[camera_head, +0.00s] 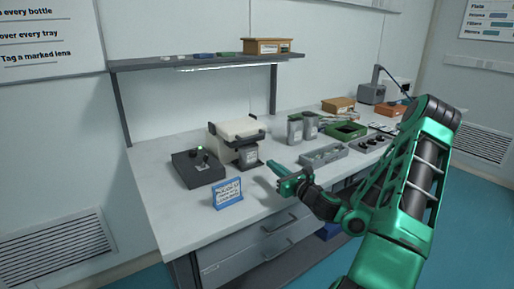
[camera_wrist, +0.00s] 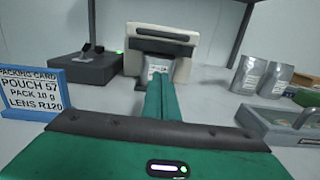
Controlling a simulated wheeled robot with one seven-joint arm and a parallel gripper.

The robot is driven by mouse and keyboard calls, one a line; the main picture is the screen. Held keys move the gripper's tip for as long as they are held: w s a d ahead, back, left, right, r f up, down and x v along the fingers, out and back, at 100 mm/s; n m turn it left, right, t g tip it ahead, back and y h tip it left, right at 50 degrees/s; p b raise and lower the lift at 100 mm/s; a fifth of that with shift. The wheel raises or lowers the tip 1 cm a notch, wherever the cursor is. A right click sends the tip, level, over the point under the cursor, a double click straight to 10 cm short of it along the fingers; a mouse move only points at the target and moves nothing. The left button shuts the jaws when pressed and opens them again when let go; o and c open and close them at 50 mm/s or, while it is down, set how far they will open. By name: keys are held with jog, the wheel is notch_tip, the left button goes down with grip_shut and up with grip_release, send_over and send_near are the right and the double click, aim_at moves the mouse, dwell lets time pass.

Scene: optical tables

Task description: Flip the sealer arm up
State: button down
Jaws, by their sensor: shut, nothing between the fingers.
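The sealer (camera_head: 238,127) is a cream unit with dark parts, standing on the bench at the left of centre. In the wrist view its cream front (camera_wrist: 180,69) faces me, with a dark bar (camera_wrist: 163,35) across the upper part. I cannot tell surely how far its arm is raised. A silver pouch with a white label (camera_head: 249,157) stands upright at its front. My gripper (camera_head: 272,166) is shut and empty, in front of the sealer and pointing toward it. In the wrist view my closed fingers (camera_wrist: 158,78) overlap the pouch's lower part; contact is unclear.
A dark control box (camera_head: 198,167) with a green light stands left of the sealer. A blue-framed card (camera_head: 228,193) is near the front edge. Pouches (camera_head: 296,130), a grey tray (camera_head: 323,155) and a green bin (camera_head: 345,130) stand to the right. A shelf (camera_head: 205,61) runs above.

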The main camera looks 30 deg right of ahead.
jog(key=w, duration=0.9)
jog(key=shift+a+r, duration=0.25)
jog(key=shift+r, duration=0.05)
jog(key=shift+w+r, duration=0.25)
jog(key=shift+r, duration=0.7)
jog(key=shift+w+r, duration=0.25)
jog(key=shift+r, duration=0.7)
